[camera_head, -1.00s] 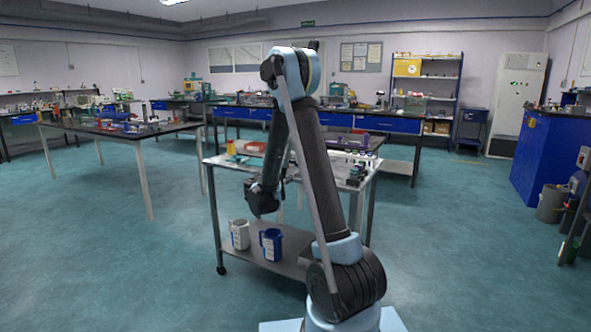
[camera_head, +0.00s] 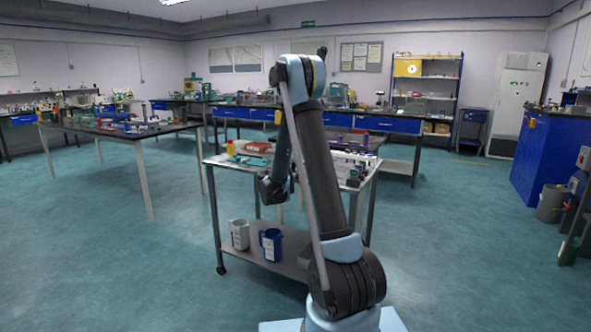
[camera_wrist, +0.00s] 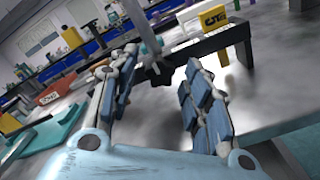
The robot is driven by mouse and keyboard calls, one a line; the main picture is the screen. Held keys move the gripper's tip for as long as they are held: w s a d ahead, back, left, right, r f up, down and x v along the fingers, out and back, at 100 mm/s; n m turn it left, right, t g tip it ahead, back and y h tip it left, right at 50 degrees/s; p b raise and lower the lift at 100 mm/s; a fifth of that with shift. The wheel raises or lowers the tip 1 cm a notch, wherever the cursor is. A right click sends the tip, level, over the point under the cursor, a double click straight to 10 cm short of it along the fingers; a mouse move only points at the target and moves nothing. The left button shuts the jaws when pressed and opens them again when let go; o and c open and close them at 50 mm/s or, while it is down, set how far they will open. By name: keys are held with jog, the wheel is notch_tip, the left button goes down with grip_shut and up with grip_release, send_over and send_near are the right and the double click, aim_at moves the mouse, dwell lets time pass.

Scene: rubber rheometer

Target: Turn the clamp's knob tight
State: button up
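In the wrist view my gripper (camera_wrist: 160,66) is open, its two blue-padded fingers spread to either side. A black bar-shaped frame (camera_wrist: 218,42), possibly the clamp, runs to the right behind the right finger. I cannot tell whether the fingers touch either part.
The floor around the cart is clear.

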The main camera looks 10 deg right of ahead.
jog(key=c, duration=0.8)
jog(key=shift+m, duration=0.3)
jog(key=m, duration=0.3)
jog(key=shift+m, duration=0.3)
jog(key=m, duration=0.9)
jog(key=shift+s, duration=0.1)
jog(key=shift+m, duration=2.3)
